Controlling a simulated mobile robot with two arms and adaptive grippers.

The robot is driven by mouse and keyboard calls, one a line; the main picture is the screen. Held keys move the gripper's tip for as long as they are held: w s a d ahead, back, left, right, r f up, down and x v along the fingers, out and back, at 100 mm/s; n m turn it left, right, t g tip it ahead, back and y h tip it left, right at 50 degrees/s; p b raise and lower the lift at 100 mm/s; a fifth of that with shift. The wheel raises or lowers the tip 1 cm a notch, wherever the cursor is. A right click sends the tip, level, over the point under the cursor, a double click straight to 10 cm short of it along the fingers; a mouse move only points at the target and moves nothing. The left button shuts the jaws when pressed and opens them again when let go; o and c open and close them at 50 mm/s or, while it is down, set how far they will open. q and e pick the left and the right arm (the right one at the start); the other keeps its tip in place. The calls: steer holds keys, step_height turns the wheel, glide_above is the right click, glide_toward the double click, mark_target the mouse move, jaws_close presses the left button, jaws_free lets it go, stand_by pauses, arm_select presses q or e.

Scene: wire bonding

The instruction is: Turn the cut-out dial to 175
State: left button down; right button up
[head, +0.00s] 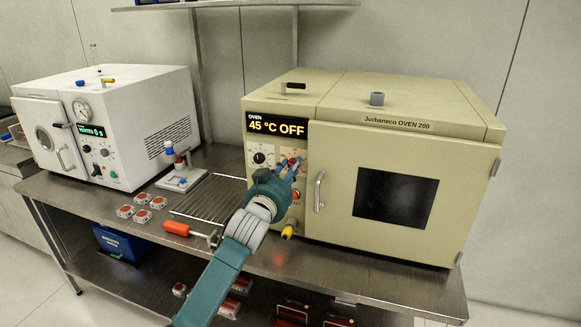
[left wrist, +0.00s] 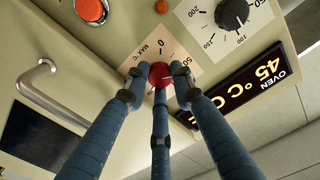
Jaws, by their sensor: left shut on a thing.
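The cut-out dial is a small red knob (left wrist: 160,75) on a pale plate marked "MAX °C" on the front of the beige oven (head: 400,150). It shows in the left wrist view, which sees the panel turned over, and as a bit of red in the head view (head: 292,161). My left gripper (left wrist: 160,78) has its three blue fingers closed around the knob; in the head view it (head: 290,168) is at the oven panel. A 0 of the dial's scale is readable; the fingers hide most other marks, and I cannot read the setting. My right gripper is not in view.
The oven display (head: 277,125) reads 45 °C OFF. A black dial (left wrist: 232,14) and a red button (left wrist: 92,10) sit near the cut-out dial. The door handle (head: 320,191) stands out beside my gripper. A wire rack (head: 207,198) and an orange-handled tool (head: 178,228) lie left of my arm.

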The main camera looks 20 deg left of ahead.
arm_select(q)
steer(key=m+p, duration=1.1)
steer(key=m, duration=1.7)
steer(key=shift+a+r+m, duration=0.1)
steer(key=shift+r+m, duration=0.05)
steer(key=shift+m, duration=0.15)
steer(key=shift+m+p, duration=0.75)
steer(key=shift+m, duration=0.75)
steer(key=c, duration=1.5)
jaws_free()
steer(key=shift+o, duration=0.2)
